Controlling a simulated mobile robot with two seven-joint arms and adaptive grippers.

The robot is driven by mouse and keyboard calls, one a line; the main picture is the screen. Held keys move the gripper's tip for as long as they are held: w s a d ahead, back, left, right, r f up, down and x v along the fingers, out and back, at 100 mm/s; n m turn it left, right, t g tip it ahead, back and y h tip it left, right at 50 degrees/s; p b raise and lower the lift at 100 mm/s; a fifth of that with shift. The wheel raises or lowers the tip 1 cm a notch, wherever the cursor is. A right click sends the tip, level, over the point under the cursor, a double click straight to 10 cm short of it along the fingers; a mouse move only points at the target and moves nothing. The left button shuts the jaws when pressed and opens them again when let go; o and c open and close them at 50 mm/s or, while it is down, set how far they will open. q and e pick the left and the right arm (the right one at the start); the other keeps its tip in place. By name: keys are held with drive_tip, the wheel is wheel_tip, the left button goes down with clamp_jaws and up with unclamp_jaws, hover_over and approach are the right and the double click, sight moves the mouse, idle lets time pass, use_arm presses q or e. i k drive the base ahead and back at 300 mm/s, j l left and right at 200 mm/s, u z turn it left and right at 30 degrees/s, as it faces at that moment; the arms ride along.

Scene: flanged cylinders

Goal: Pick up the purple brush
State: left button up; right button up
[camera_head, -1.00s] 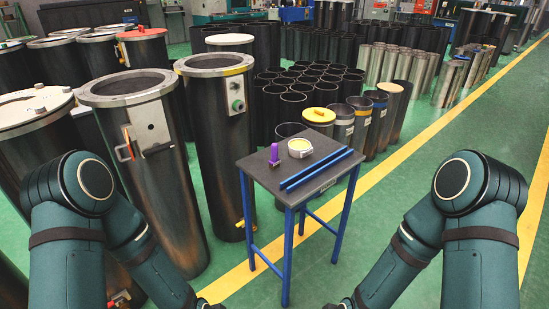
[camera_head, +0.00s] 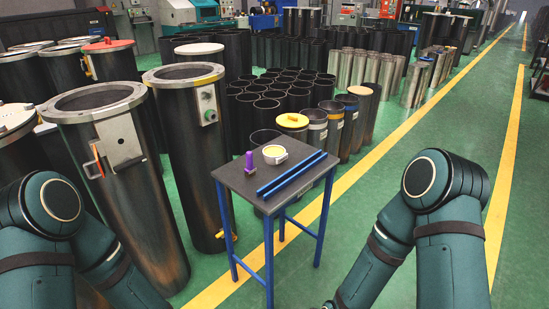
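The purple brush (camera_head: 249,163) stands upright near the left corner of a small dark-topped table (camera_head: 236,181) with blue legs. A round white and yellow container (camera_head: 274,154) sits beside it, to its right. Two blue bars (camera_head: 292,174) lie side by side along the right part of the tabletop. My two arms show in the lower left and lower right corners, apart from the table. Both grippers are below the picture's lower edge or hidden, so their fingers do not show.
Tall dark flanged cylinders (camera_head: 187,135) stand close to the table's left side. Shorter open pipes (camera_head: 282,95) crowd behind it, one with a yellow lid (camera_head: 292,121). Green floor (camera_head: 395,150) is open to the right, crossed by yellow lines.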

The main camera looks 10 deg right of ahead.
sight(249, 170)
drive_tip(key=u, duration=0.85)
drive_tip(key=i+l+u, duration=0.1)
drive_tip(key=l+u, duration=0.25)
drive_tip(key=i+l+u, duration=0.1)
drive_tip(key=u, duration=0.25)
drive_tip(key=l, duration=0.05)
